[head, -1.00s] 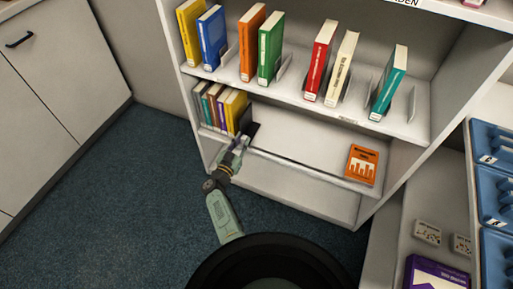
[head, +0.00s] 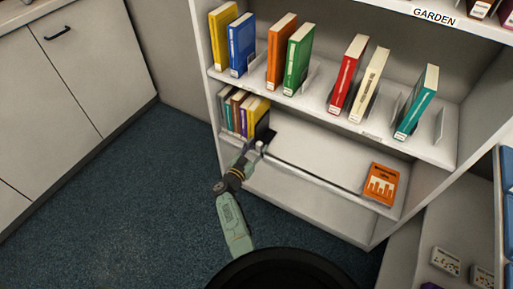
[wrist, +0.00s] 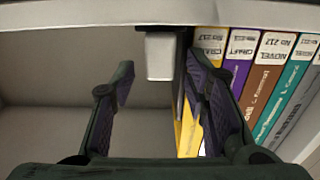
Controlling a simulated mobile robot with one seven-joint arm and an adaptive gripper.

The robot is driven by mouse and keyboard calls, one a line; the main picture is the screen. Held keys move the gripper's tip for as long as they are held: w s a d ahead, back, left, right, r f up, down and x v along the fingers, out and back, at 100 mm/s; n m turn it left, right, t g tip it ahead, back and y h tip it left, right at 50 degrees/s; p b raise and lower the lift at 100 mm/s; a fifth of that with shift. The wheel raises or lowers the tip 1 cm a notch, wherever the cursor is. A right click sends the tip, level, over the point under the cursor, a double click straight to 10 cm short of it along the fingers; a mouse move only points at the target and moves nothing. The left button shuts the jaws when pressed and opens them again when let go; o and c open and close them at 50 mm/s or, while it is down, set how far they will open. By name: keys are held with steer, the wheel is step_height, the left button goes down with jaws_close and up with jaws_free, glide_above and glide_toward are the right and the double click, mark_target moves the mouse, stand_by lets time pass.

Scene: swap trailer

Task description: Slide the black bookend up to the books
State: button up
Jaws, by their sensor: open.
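The black bookend (head: 263,125) stands on the lower shelf at the right end of the row of books (head: 240,112). In the wrist view, its thin dark plate (wrist: 181,75) shows edge-on beside the yellow book (wrist: 187,135). I cannot tell whether they touch. My gripper (head: 257,148) is at the shelf's front edge by the bookend. In the wrist view, my gripper (wrist: 160,88) is open, its right finger close to the plate and partly hiding the yellow book. A pale block (wrist: 160,56) shows between and beyond the fingers.
An orange book (head: 381,184) lies flat at the right of the lower shelf (head: 315,150); the shelf between is clear. The upper shelf (head: 305,97) above holds several upright books and grey bookends. A side panel (head: 210,85) closes the shelf's left end.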

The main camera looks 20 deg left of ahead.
steer(key=v, duration=1.2)
stand_by(0.3)
